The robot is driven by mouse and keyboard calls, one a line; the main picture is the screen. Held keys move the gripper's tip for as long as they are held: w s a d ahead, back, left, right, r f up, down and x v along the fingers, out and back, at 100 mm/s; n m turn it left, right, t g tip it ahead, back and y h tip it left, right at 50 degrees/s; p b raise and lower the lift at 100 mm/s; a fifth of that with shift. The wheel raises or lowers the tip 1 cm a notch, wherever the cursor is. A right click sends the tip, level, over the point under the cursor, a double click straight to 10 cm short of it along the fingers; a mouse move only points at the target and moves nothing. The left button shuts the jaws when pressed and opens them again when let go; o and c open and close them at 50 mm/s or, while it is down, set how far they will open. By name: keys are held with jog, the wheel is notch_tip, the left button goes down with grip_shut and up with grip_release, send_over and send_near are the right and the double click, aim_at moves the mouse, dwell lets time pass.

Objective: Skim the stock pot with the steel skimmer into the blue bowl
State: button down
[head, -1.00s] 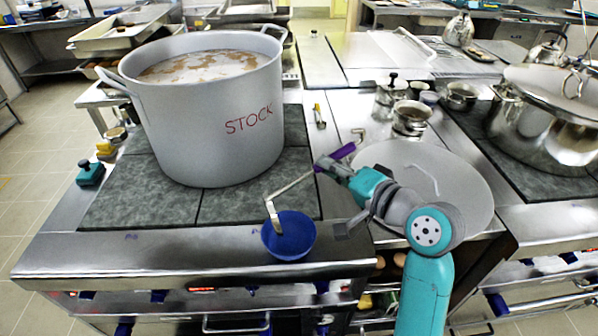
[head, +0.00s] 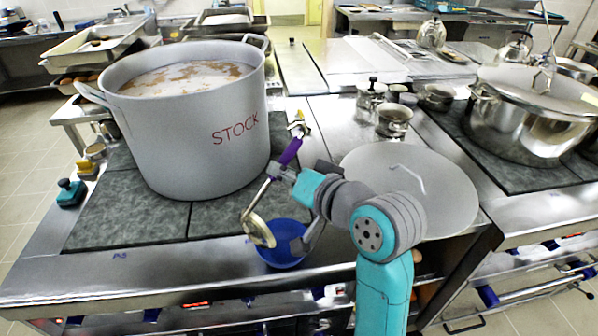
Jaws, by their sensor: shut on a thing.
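The grey stock pot (head: 185,140), marked STOCK, stands on the dark cooktop at left. Tan foam patches (head: 190,78) float on its liquid. My gripper (head: 286,173) is shut on the purple handle of the steel skimmer (head: 289,152). The skimmer's shaft runs down and left from the gripper. Its round head (head: 259,231) is steeply tilted at the left side of the blue bowl (head: 284,254), overlapping its rim in view. I cannot tell whether they touch. The bowl sits on the steel counter's front, partly hidden by the skimmer head and my gripper.
A large lidded steel pot (head: 530,125) stands at right. A round pale lid (head: 440,185) lies behind my arm. Small steel pots (head: 393,120) stand behind it. A teal-and-black object (head: 70,193) is at the left edge. The cooktop before the stock pot is clear.

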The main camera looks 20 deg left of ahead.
jog(key=s+a+f+n+t+h, duration=0.2)
jog(key=s+a+f+n, duration=0.15)
jog(key=s+a, duration=0.3)
jog(key=s+a+f+n+t+h, duration=0.1)
jog(key=s+a+f+n, duration=0.1)
jog(key=s+a+n, duration=0.4)
jog(key=shift+s+d+r+m+t, duration=0.2)
jog(key=shift+r+m, duration=0.2)
jog(key=shift+r, duration=0.5)
jog(key=shift+s+d+r+m+t, duration=0.1)
jog(key=shift+s+d+r+m, duration=0.2)
jog(key=shift+r, duration=0.6)
jog(key=shift+w+a, duration=0.1)
jog(key=shift+a, duration=0.05)
